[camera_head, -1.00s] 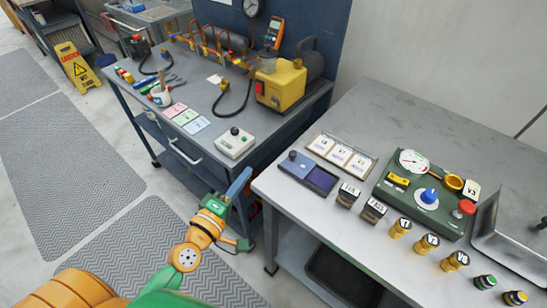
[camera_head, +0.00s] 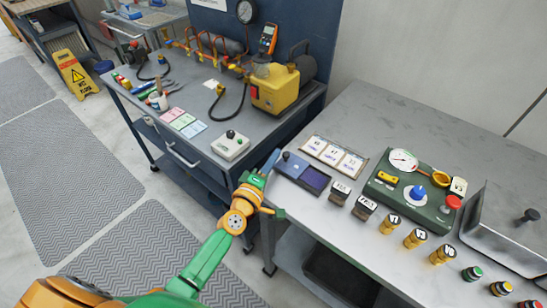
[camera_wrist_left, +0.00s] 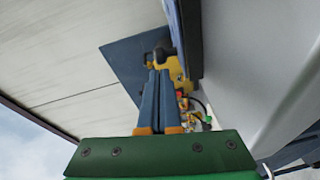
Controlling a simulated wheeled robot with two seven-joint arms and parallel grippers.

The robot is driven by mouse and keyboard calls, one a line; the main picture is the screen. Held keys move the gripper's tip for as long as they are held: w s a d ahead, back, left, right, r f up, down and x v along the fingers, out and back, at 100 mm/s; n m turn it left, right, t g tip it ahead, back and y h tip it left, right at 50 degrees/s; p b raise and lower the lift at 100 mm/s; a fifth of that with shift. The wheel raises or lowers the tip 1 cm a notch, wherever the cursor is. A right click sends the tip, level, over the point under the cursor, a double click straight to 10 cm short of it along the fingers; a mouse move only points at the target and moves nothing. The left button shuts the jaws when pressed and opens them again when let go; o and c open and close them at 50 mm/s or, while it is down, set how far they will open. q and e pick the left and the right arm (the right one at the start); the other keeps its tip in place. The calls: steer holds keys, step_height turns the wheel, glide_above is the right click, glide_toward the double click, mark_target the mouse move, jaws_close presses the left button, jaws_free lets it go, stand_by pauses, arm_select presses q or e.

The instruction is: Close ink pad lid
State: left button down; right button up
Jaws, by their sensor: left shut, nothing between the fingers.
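The ink pad is open on the right-hand grey table. Its blue lid (camera_head: 291,166) with a black knob lies folded back to the left of the dark purple pad (camera_head: 315,179). My left gripper (camera_head: 271,160) is shut and empty, with its blue fingertips close beside the left edge of the lid at the table's edge. I cannot tell whether they touch it. In the left wrist view the shut fingers (camera_wrist_left: 159,76) point away from me, and a dark blue slab stands near the top, perhaps the ink pad. My right gripper is not in view.
Two dark stamps (camera_head: 340,193) stand right of the ink pad, and a framed card holder (camera_head: 334,155) lies behind it. A green gauge box (camera_head: 412,192) and several brass weights are further right. The workbench (camera_head: 200,100) at the left holds a yellow pump (camera_head: 275,90).

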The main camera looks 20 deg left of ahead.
arm_select(q)
steer(key=shift+s+d, duration=0.1)
steer(key=shift+d, duration=0.2)
steer(key=d, duration=0.2)
steer(key=s+d+p, duration=0.1)
steer(key=d, duration=0.1)
steer(key=s+d, duration=0.1)
steer(key=d, duration=0.1)
steer(key=shift+s+d, duration=0.25)
steer(key=shift+d, duration=0.1)
steer(key=shift+a, duration=0.1)
